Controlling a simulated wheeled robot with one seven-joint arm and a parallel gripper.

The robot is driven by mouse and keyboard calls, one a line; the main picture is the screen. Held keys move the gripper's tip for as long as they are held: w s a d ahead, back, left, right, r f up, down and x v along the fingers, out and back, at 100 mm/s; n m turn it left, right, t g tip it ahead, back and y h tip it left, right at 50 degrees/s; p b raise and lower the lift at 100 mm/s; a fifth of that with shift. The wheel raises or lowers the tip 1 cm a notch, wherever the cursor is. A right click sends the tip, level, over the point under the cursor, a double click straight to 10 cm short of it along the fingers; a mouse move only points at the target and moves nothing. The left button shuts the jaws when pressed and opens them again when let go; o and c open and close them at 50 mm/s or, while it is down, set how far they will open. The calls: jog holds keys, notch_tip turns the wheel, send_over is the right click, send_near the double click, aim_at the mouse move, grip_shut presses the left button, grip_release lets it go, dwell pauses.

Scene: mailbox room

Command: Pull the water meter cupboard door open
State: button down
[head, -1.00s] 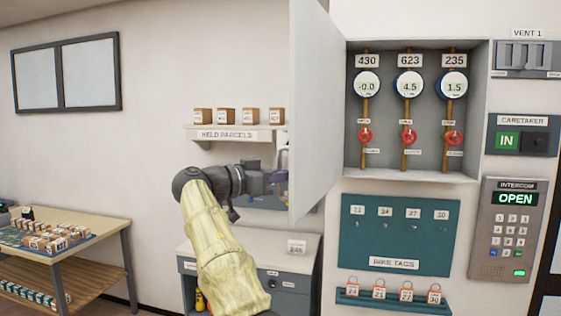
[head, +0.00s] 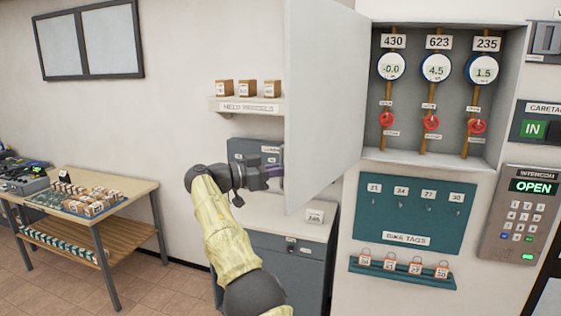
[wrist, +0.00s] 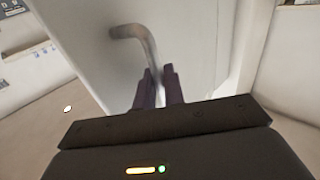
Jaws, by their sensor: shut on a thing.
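The water meter cupboard door (head: 325,105) stands wide open, swung out to the left of the cupboard (head: 450,165). Its pale face also fills much of the wrist view (wrist: 85,35). My gripper (head: 277,172) is at the door's left edge in the head view, with its tips partly hidden behind the door. In the wrist view, the dark fingers (wrist: 158,88) are shut on the bent grey door handle (wrist: 133,32). Inside the cupboard are three round meters (head: 436,68) with red valve wheels (head: 431,123).
A grey cabinet (head: 285,262) stands below my arm, with a parcel shelf (head: 247,105) above it. A teal bike tags board (head: 415,212) hangs under the cupboard. An intercom (head: 533,210) is at right, a wooden table (head: 135,190) at left.

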dwell(0.4)
jog(key=c, duration=1.6)
grip_release()
jog(key=shift+w, duration=0.1)
jog(key=shift+c, duration=0.2)
jog(key=shift+a, duration=0.1)
jog(key=p+v, duration=0.9)
jog(key=v, duration=0.3)
jog(key=shift+f, duration=0.15)
